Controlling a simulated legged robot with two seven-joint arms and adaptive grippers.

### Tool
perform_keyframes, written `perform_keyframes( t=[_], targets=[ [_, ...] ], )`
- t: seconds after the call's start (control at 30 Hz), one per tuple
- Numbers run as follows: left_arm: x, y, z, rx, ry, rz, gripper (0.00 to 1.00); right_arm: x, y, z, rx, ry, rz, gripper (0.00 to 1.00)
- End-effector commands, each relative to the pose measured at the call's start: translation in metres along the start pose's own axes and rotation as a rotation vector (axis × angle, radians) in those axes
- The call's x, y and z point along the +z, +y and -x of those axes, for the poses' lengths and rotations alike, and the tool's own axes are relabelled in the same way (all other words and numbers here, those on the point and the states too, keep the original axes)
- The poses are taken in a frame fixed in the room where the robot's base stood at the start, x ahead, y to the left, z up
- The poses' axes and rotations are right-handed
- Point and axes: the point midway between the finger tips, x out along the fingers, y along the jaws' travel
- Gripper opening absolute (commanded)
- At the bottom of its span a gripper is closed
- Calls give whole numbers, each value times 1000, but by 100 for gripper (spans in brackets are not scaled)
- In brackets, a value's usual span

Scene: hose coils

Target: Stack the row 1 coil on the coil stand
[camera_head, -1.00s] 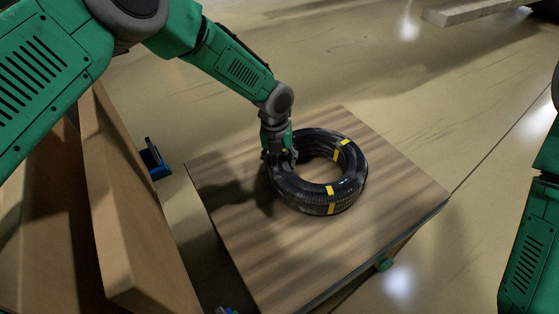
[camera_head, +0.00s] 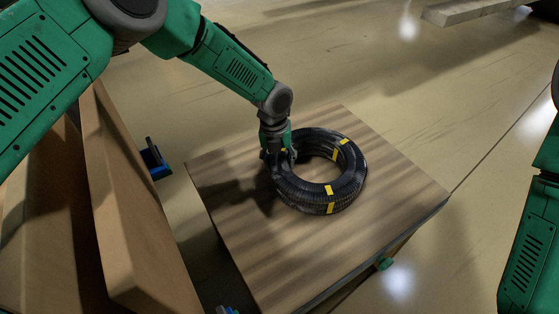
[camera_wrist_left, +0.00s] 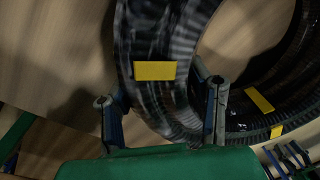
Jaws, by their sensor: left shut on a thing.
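A black ribbed hose coil (camera_head: 345,188) with yellow tape bands lies flat on the wood-grain top of the stand (camera_head: 400,195), near its middle. My left gripper (camera_head: 277,156) is at the coil's left side and shut on its ring. In the left wrist view, the fingers (camera_wrist_left: 162,108) straddle a black ring section (camera_wrist_left: 150,40) with a yellow band. More black ribbed ring (camera_wrist_left: 285,90) with yellow bands shows to the right there. I cannot tell whether a second coil lies underneath. My right gripper is out of view.
Brown boards (camera_head: 135,215) stand left of the stand, with a small blue part (camera_head: 152,160) between. A pale beam (camera_head: 470,10) lies at the far upper right. My right arm is at the right edge. The floor behind the stand is clear.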

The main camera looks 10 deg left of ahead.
Motion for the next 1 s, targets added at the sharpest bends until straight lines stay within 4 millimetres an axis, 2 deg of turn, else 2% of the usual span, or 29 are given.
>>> perform_keyframes(
  t=[1.0],
  targets=[
    [2,-1,-7,-4,-5,1,0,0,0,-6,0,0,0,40]
  ],
)
